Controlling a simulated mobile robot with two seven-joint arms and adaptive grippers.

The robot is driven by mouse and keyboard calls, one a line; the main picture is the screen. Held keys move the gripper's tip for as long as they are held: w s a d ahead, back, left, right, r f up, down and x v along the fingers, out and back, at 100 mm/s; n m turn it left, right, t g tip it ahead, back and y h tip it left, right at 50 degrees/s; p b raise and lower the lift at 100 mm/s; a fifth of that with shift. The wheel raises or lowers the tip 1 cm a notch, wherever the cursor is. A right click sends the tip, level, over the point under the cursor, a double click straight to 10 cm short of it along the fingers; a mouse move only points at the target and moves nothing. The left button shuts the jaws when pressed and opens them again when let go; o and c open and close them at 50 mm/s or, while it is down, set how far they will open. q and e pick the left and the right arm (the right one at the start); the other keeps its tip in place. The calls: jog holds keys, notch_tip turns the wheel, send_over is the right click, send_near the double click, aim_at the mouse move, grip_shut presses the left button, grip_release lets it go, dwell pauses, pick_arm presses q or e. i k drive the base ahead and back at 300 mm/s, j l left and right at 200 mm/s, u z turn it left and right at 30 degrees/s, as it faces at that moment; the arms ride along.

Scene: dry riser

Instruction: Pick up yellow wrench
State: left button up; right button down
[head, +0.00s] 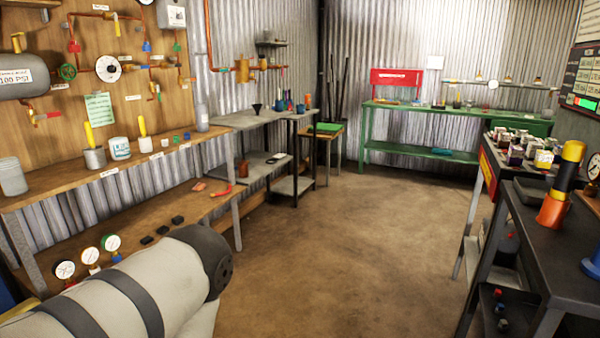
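I cannot make out a yellow wrench for certain. On the left wooden bench, a yellow upright handle (89,134) stands in a grey cup (94,158). A second yellow handle (142,126) rises by a white container (145,144). I cannot tell what tools these belong to. A pale arm link of mine with dark bands fills the lower left and hides part of the lower shelf. Neither of my grippers shows in the head view.
The left bench (60,189) has a lower shelf with gauges (65,269) and a red curved tool (221,191). A green bench (420,145) stands at the back. A dark table (560,240) on the right holds an orange-black-yellow object (562,185). The brown floor between is clear.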

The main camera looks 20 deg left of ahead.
aim_at(88, 126)
jog(key=i+j+u, duration=0.15)
jog(key=i+u, duration=0.15)
jog(key=i, duration=0.25)
jog(key=i+u, duration=0.25)
jog(key=i, duration=0.25)
jog(key=i+l+u, duration=0.1)
jog(key=i+u, duration=0.2)
jog(key=i, duration=0.25)
jog(key=i+l+u, duration=0.25)
jog(key=i, duration=0.3)
